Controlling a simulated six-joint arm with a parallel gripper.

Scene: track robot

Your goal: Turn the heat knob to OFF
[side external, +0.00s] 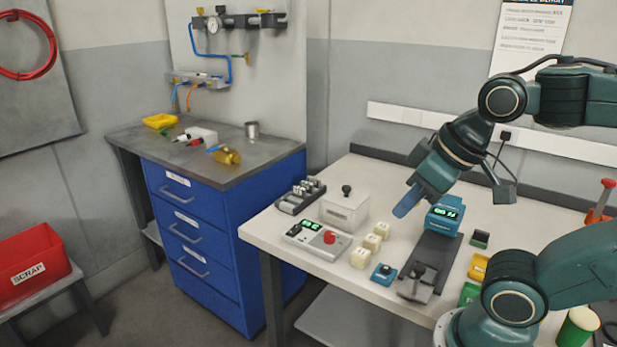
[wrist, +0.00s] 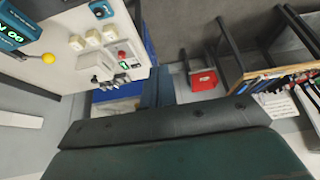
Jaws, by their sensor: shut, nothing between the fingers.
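No label reading heat or OFF is legible, so I cannot tell which control is the heat knob. A small blue box with a dark round knob (side external: 384,271) sits near the front edge of the bench; it also shows in the wrist view (wrist: 101,10). A blue unit with a green display (side external: 443,217) stands behind it, and in the wrist view (wrist: 14,32) its display is cut off by the left edge. My gripper (side external: 406,204) is shut and empty, tilted down to the left, above the bench and apart from both.
A grey box with a display and red button (side external: 325,240), several cream blocks (side external: 371,245) and a pale box with a black knob (side external: 344,211) stand left. A dark strip with a clamp-like part (side external: 419,281) lies right of the blue box. Little bench is clear between them.

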